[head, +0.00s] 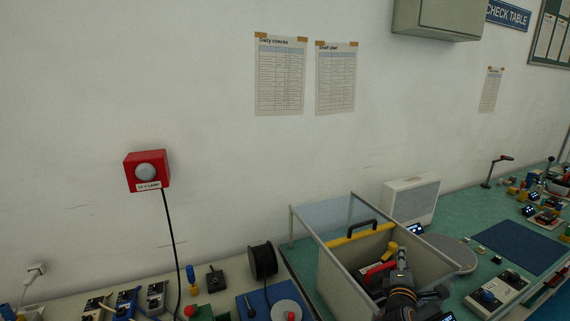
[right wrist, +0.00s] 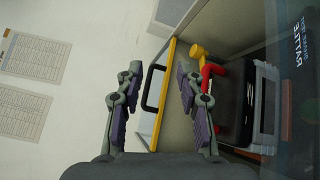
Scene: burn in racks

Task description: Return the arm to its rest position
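My right gripper (head: 400,262) is over the grey open-topped bin on the green bench in the head view. In the right wrist view its two fingers (right wrist: 158,105) stand wide apart with nothing between the pads. The bin (head: 335,275) has a yellow bar (head: 362,233) with a black handle (head: 350,226) along its rim and a clear raised panel. Behind the fingers, the wrist view shows the yellow bar (right wrist: 166,85) and the handle (right wrist: 150,88). My left gripper is not in the head view.
Inside the bin are a red part (right wrist: 207,75), a yellow-headed part (right wrist: 198,52) and a dark box (right wrist: 252,105). A beige box (head: 412,200) and a round grey plate (head: 450,252) stand close by. A cable reel (head: 263,261) stands left.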

